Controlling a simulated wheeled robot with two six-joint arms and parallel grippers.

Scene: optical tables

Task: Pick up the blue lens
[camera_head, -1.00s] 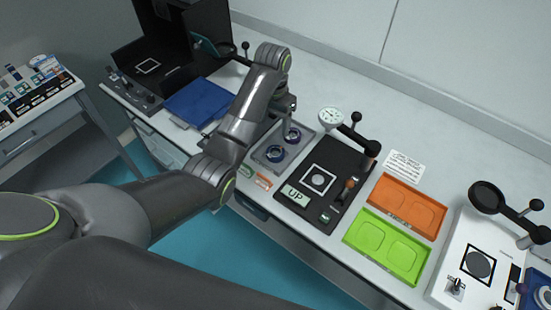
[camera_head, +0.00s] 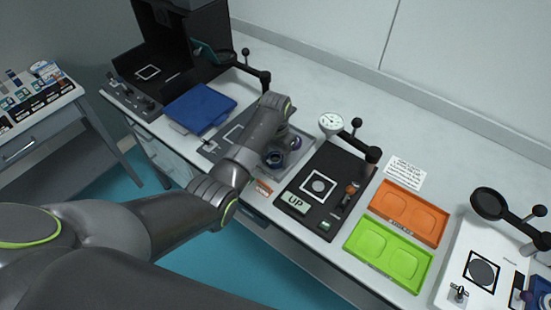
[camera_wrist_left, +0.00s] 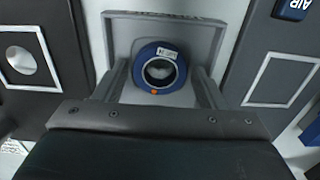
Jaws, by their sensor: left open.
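My left gripper (camera_wrist_left: 161,68) is open above the tray. In the wrist view, one blue lens (camera_wrist_left: 158,50) with a white label and an orange dot appears between its two fingers, with gaps to both. In the head view, my left forearm covers most of the gripper. My right gripper is not in view.
Orange (camera_head: 412,212) and green (camera_head: 388,253) trays lie farther right. A blue flat object (camera_head: 200,106) and a black box (camera_head: 165,60) are at left.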

